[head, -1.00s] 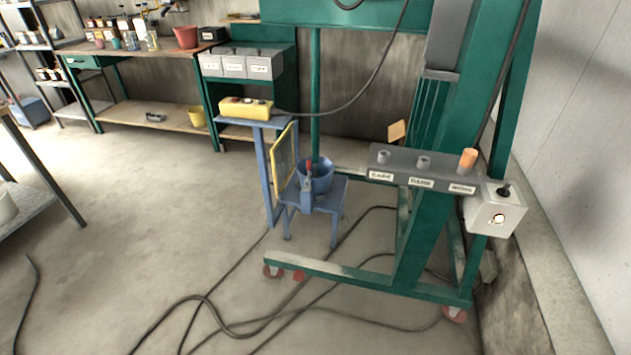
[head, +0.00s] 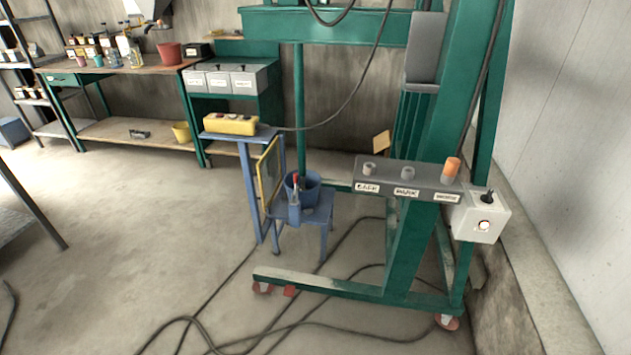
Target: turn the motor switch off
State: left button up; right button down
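A pale grey switch box (head: 479,217) is fixed at the right end of a dark grey shelf on the green frame. A black toggle switch (head: 487,197) stands on its top. A round white lamp or button (head: 484,225) on its front looks bright. I cannot tell which way the toggle is set. No label naming the motor is readable. Neither of my grippers is in view.
The green wheeled frame (head: 415,250) stands by the right wall.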

aim_at(487, 199)
jog(key=z, duration=1.25)
